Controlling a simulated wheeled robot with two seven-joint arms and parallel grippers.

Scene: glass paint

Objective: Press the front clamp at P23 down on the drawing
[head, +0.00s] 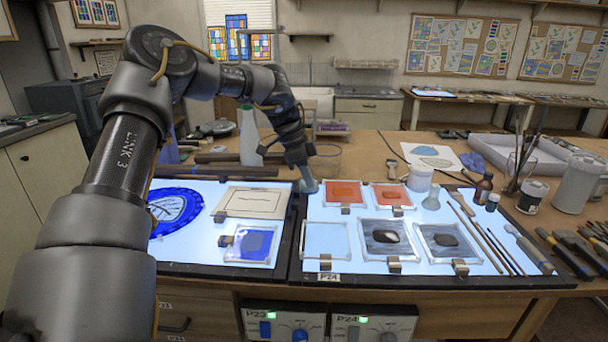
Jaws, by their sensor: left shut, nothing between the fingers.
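At the left light panel (205,258), a cream drawing (253,201) with a thin dark outline lies flat behind a framed blue glass tile (254,245). A small dark clamp (227,241) sits at the tile's left edge, and a brownish clamp (238,259) sits at its front edge. My right gripper is out of view.
The right light panel (350,268) holds framed orange and grey tiles, a clear tile, brushes and jars. A blue round glass piece (175,208) lies on the left panel, partly behind my arm. A white bottle (249,135) stands behind the drawing. Control boxes P23 (281,322) and P24 hang in front.

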